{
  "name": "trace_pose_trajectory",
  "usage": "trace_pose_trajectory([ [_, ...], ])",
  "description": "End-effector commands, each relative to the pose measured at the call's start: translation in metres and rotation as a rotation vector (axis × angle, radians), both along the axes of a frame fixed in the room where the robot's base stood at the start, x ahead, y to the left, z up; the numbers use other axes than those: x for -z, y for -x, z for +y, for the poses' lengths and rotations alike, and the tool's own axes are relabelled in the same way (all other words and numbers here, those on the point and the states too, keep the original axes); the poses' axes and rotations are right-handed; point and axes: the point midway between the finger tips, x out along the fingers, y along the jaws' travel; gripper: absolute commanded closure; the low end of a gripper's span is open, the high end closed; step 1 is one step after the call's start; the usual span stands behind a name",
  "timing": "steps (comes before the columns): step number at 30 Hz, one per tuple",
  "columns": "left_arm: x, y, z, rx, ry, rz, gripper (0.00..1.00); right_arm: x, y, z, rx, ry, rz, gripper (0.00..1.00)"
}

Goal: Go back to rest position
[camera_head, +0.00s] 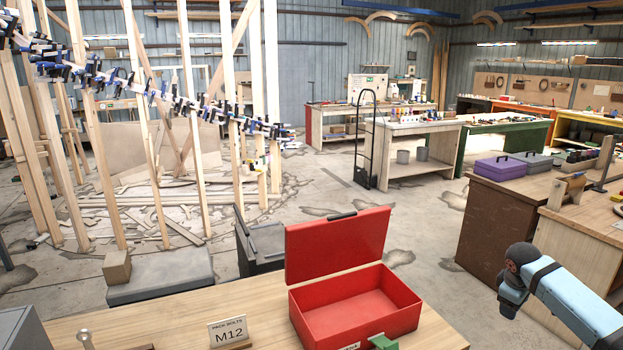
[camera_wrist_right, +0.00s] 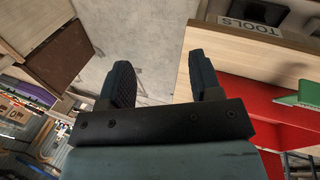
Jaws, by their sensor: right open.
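My right gripper (camera_wrist_right: 165,82) is open in the right wrist view, its two dark fingers well apart with nothing between them. In the head view my right arm comes in from the lower right, and its dark end (camera_head: 511,290) is above the floor, to the right of the red toolbox (camera_head: 358,318) and apart from it. The toolbox stands open and empty-looking on the wooden bench (camera_head: 262,302), its lid up. My left gripper is out of view.
An M12 sign (camera_head: 229,332) and an upright bolt (camera_head: 85,340) are on the bench. A green piece (camera_head: 383,342) is at the toolbox's front. A brown workbench (camera_head: 488,222) with a purple case (camera_head: 500,167) stands at the right. Floor between is clear.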

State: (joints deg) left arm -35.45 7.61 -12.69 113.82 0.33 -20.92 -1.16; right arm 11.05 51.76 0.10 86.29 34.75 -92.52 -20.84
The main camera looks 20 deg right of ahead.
Motion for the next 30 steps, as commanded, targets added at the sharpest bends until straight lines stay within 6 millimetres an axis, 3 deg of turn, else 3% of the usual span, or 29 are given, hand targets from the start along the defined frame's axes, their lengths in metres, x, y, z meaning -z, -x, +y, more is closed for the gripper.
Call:
trace_pose_trajectory([
  [7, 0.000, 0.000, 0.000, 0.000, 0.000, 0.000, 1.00, -0.025, -0.054, -0.025, -0.012, 0.176, -0.358, 0.42],
  [12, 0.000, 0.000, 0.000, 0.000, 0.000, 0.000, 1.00, -0.061, -0.092, -0.035, -0.079, 0.301, -0.653, 0.42],
  [18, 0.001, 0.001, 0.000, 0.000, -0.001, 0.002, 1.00, -0.106, -0.123, -0.027, -0.215, 0.398, -0.959, 0.42],
  [24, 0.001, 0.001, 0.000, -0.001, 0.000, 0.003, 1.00, -0.143, -0.140, -0.006, -0.379, 0.442, -1.191, 0.42],
  [30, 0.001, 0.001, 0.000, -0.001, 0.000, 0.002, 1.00, -0.069, -0.128, 0.048, -0.399, 0.329, -1.143, 0.42],
])
